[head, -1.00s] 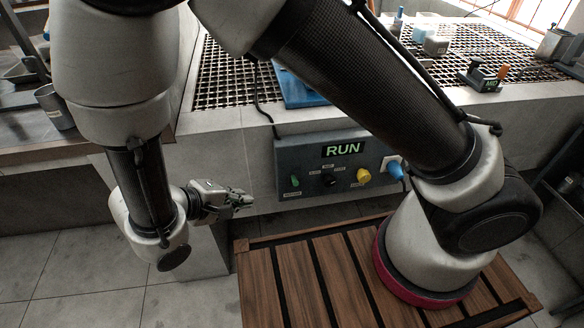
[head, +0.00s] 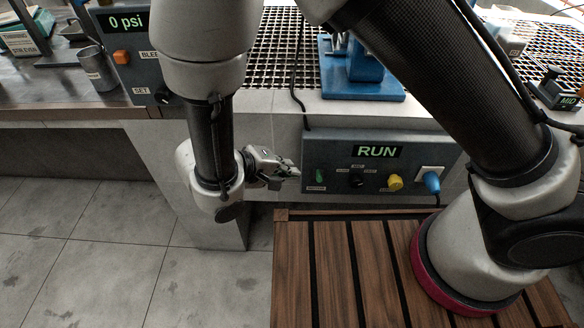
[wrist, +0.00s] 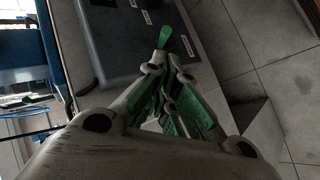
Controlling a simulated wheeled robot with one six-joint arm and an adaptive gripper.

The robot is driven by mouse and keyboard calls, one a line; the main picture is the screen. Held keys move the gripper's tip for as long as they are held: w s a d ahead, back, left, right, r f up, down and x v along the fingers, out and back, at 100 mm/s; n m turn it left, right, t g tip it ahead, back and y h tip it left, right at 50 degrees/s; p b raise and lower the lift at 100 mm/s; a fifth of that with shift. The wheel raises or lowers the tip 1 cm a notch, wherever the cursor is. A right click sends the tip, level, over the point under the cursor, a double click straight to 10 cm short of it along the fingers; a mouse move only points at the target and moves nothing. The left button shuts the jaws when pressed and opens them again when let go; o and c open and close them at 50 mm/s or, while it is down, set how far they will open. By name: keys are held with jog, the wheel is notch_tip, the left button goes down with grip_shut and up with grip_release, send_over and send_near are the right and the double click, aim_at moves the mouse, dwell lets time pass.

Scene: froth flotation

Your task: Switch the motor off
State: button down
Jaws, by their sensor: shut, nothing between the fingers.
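The grey control box (head: 334,150) is mounted on the front of the bench, and its display (head: 377,152) reads RUN. A green toggle lever (head: 319,175) sits at its left end; the lever also shows in the wrist view (wrist: 163,40), just beyond my fingertips. My gripper (head: 295,171) is just left of the lever at about its height. In the wrist view my gripper (wrist: 161,68) is shut with nothing held, its fingertips pointing at the lever. I cannot tell whether they touch it.
Right of the lever are a black knob (head: 356,181), a yellow knob (head: 394,183) and a blue plug (head: 432,181). A slatted wooden platform (head: 330,270) lies below. A box reading 0 psi (head: 125,55) stands upper left. Floor at left is clear.

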send_near(316, 170)
jog(key=x, duration=0.4)
jog(key=shift+s+d, duration=0.2)
jog(key=shift+s+a+f, duration=0.1)
jog(key=shift+t, duration=0.6)
